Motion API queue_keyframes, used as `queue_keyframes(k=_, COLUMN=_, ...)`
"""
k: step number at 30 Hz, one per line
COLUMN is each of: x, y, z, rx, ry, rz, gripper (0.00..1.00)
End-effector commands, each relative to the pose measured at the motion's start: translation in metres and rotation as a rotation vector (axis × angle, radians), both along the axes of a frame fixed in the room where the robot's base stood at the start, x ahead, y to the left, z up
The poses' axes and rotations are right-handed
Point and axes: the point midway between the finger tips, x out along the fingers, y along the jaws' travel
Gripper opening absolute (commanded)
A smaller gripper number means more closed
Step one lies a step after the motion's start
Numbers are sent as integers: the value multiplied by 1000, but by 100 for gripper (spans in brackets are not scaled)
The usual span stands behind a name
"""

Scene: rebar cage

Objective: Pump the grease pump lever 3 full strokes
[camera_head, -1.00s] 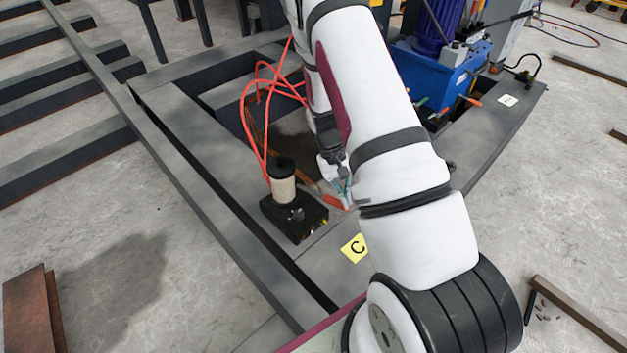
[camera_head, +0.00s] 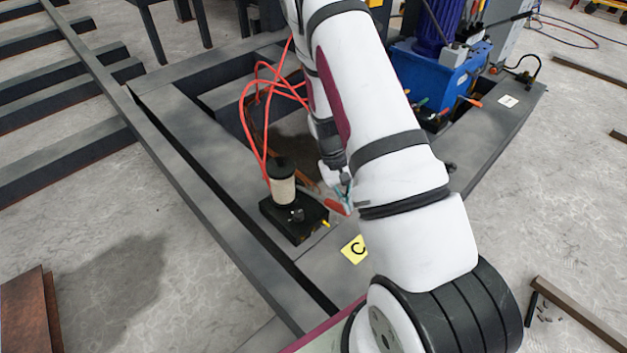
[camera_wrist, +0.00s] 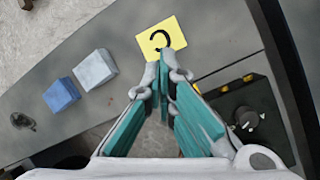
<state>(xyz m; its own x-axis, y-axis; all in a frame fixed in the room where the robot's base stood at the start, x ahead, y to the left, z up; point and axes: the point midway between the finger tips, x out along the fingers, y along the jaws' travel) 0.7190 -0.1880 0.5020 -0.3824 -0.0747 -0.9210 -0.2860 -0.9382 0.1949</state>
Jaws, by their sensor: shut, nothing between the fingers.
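The grease pump (camera_head: 284,190) stands on the dark steel frame, with a black base and a pale cylinder under a black cap. A red bar (camera_head: 336,206), which may be its lever, slants from beside the pump toward my gripper; whether it joins the pump is hidden. My gripper (camera_head: 345,188) is mostly hidden behind my arm, right of the pump. In the wrist view, my gripper (camera_wrist: 163,82) has its teal-padded fingers shut with nothing between them, pointing toward a yellow label. The pump's black base (camera_wrist: 246,118) lies right of the fingers there, partly hidden.
The yellow label (camera_head: 354,249) with a C lies on the frame in front of the pump. Red hoses (camera_head: 246,120) loop behind it. A blue machine (camera_head: 440,75) stands at the back right. A blue block (camera_wrist: 61,95) and a grey block (camera_wrist: 95,69) lie left of the fingers.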

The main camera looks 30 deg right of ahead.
Motion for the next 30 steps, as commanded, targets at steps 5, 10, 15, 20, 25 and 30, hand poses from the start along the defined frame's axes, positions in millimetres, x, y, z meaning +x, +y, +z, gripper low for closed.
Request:
queue_keyframes(k=5, x=-2, y=0, z=-5, rx=0, ry=1, rz=0, gripper=0)
queue_keyframes(k=10, x=-3, y=0, z=-10, rx=0, ry=0, rz=0, gripper=0)
queue_keyframes(k=15, x=-1, y=0, z=-7, rx=0, ry=-1, rz=0, gripper=0)
queue_keyframes(k=20, x=7, y=1, z=8, rx=-1, ry=-2, rz=0, gripper=0)
queue_keyframes(k=25, x=17, y=3, z=23, rx=-1, ry=-2, rz=0, gripper=0)
queue_keyframes(k=30, x=27, y=6, z=39, rx=-1, ry=-3, rz=1, gripper=0)
